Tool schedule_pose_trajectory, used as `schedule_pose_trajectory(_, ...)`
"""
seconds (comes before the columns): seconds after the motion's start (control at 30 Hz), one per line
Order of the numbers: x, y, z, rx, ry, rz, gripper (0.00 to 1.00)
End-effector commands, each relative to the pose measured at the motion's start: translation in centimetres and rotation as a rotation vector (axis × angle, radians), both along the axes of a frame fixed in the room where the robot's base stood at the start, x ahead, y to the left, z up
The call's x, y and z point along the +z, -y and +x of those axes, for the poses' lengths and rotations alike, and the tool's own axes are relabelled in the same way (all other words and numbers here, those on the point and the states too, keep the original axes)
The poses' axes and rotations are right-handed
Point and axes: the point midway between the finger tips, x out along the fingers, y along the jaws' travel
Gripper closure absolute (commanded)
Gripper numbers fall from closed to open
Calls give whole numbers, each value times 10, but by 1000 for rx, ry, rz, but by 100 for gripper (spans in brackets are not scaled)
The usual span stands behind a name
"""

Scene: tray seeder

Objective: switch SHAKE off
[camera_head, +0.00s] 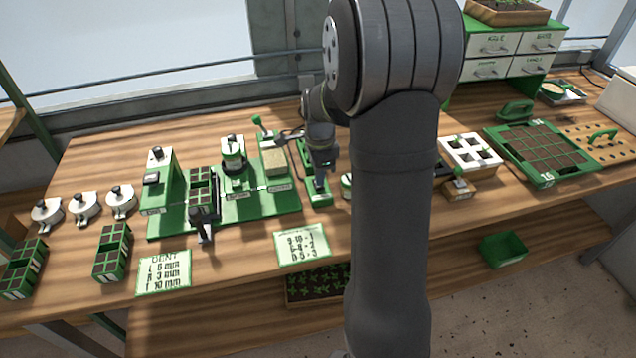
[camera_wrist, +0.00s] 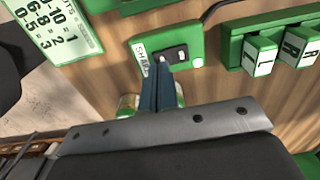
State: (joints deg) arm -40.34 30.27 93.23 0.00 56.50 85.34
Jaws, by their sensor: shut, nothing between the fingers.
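The SHAKE box is a small green block (camera_wrist: 190,38) with a white SHAKE label (camera_wrist: 141,57). On its top is a dark switch (camera_wrist: 174,54) with a light part at one end, and a pale round lamp or button (camera_wrist: 197,62) beside it. My gripper (camera_wrist: 163,62) is shut and empty. Its fingertips are at the near edge of the switch and hide part of it; I cannot tell whether they touch. Which way the switch is set is not clear. In the head view my gripper (camera_head: 320,186) points down over the narrow green unit right of the seeder.
The green seeder base (camera_head: 270,204) stands left of my gripper. Number cards (camera_head: 301,244) lie along the table's front edge. A white holed block (camera_head: 470,153) and a large green tray (camera_head: 546,180) are to the right. Labelled green blocks (camera_wrist: 262,55) are near the SHAKE box.

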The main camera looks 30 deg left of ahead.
Motion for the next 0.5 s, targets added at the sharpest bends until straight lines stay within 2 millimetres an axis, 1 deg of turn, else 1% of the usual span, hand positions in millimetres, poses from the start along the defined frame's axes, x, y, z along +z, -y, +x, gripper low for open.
schedule_pose_trajectory(0.5,-8,0,0,0,0,0,100)
